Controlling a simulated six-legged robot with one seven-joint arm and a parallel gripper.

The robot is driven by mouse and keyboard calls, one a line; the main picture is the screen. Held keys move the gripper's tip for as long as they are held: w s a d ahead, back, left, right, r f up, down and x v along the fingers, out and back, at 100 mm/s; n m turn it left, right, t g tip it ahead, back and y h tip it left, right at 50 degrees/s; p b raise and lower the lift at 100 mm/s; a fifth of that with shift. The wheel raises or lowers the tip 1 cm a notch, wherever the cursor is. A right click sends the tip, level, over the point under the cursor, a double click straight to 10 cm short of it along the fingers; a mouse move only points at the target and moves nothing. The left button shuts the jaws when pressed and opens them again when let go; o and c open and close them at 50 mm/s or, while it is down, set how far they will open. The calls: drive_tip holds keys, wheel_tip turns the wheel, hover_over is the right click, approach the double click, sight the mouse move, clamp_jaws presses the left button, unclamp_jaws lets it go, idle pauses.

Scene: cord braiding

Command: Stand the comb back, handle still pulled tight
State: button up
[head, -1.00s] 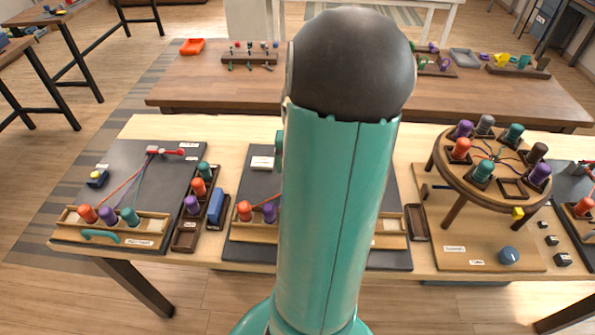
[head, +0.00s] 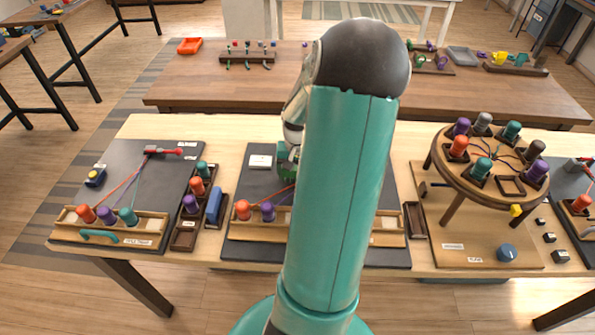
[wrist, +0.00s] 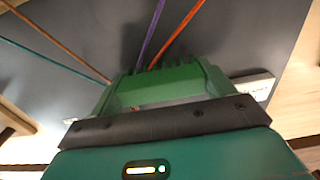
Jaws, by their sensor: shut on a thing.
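The green comb (wrist: 160,82) fills the middle of the wrist view, its short teeth pointing up the picture. My gripper (wrist: 165,108) is shut on it, a dark jaw lying across its near side. Purple and orange cords (wrist: 152,32) run up to the teeth. More orange and teal cords pass at left. In the head view, my gripper (head: 288,163) and a bit of green show left of my arm, over the middle dark board (head: 262,181). An orange spool (head: 242,210) and a purple spool (head: 267,211) sit in its front rack. The pull handle there is hidden behind my arm.
A white card (head: 260,162) lies on the middle board, close to my gripper. A round spool stand (head: 452,171) rises at right. A narrow spool tray (head: 185,238) stands between the boards.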

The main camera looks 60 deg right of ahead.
drive_tip(key=o, duration=1)
wheel_tip(320, 180, up, 12)
drive_tip(key=shift+r, duration=0.15)
